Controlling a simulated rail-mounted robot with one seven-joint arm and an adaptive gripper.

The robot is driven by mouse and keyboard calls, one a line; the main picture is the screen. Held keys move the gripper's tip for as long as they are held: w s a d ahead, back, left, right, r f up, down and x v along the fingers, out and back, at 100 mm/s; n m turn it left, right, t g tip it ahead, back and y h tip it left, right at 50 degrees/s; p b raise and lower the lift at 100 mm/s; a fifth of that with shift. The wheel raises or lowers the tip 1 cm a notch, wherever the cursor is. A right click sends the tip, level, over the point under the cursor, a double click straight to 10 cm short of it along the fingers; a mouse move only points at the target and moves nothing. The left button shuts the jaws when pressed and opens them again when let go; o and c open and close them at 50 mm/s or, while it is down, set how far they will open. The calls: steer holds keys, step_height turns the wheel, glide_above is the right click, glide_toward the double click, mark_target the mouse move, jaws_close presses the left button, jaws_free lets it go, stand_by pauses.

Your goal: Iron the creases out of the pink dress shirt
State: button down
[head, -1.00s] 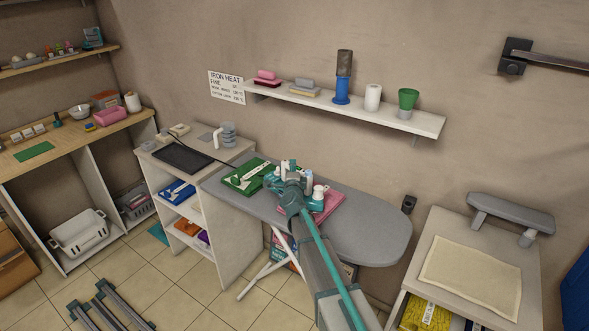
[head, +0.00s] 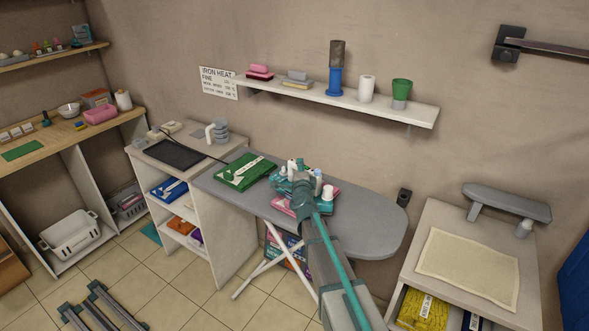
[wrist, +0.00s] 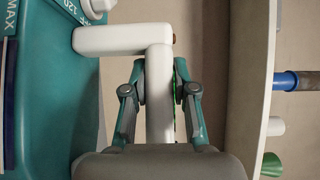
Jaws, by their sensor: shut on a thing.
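The pink dress shirt (head: 282,206) lies folded on the grey ironing board (head: 372,230), largely hidden under my arm and the iron. My gripper (head: 299,184) is over the shirt. In the wrist view my gripper (wrist: 158,92) is shut on the white handle (wrist: 158,122) of the teal iron (wrist: 50,100), which has printed scale marks. The iron also shows in the head view (head: 283,186) as teal and white parts around my gripper. Whether its soleplate touches the shirt is hidden.
A folded green shirt (head: 243,172) lies on the board's left end. A black mat (head: 172,154) and grey mug (head: 218,130) are on the cabinet at left. A wall shelf (head: 345,101) hangs behind. A cream cloth (head: 470,266) covers the right table. The board's right end is clear.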

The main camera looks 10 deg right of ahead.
mark_target(309, 168)
steer(key=shift+s+d+f+b, duration=0.15)
steer(key=shift+s+d+b, duration=0.6)
steer(key=shift+s+d, duration=0.65)
steer(key=shift+d, duration=0.1)
steer(key=shift+r, duration=0.2)
steer(key=shift+w+r+p, duration=0.15)
steer(key=shift+r+p, duration=0.55)
steer(key=shift+p, duration=0.05)
steer(key=shift+r+p, duration=1.65)
steer(key=shift+r, duration=0.25)
